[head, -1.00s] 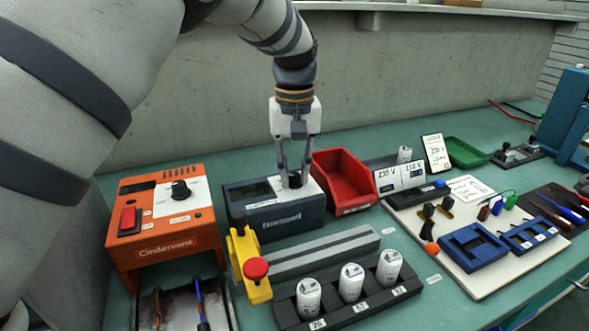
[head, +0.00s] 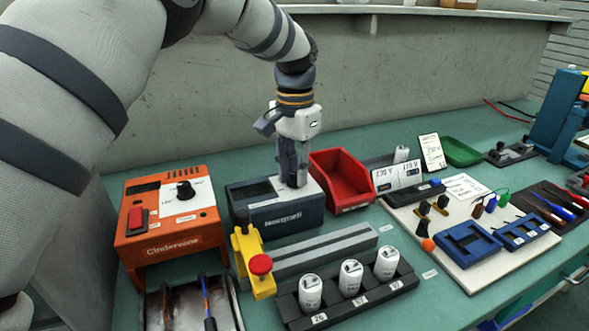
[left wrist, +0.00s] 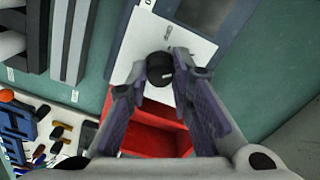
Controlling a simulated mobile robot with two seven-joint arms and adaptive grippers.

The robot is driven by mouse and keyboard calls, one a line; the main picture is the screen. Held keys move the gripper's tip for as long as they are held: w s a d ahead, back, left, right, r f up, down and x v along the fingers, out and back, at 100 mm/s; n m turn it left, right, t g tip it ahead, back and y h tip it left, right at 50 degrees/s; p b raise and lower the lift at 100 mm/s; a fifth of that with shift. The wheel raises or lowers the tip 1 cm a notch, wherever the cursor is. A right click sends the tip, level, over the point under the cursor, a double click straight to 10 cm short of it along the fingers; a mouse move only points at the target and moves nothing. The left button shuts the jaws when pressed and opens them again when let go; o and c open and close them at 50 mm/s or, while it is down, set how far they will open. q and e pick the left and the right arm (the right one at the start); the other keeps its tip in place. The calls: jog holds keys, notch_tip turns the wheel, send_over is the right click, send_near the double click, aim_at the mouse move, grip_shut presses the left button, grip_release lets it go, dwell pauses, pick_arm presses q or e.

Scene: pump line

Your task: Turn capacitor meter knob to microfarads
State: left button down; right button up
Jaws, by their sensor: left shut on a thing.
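The capacitor meter (head: 282,217) is a dark blue-grey box with a dark display and a white top plate, standing at the middle of the bench. Its black round knob (left wrist: 160,66) shows in the left wrist view on the white plate (left wrist: 133,62); a small light mark is on it, but I cannot read which setting it points to. My left gripper (head: 294,184) reaches down from above, its fingers on either side of the knob and shut on it. The fingers hide the knob in the head view. My right gripper is not in view.
An orange box (head: 168,219) with its own black knob stands left of the meter. A red bin (head: 343,182) is close on the right. In front are a yellow holder with a red button (head: 260,264), a grey rail and a black rack (head: 333,302) of white capacitors.

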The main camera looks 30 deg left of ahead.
aim_at(295, 175)
pick_arm(q)
jog(key=m, duration=0.4)
jog(key=shift+m, duration=2.1)
jog(key=c, duration=1.4)
grip_release()
notch_tip(295, 175, up, 12)
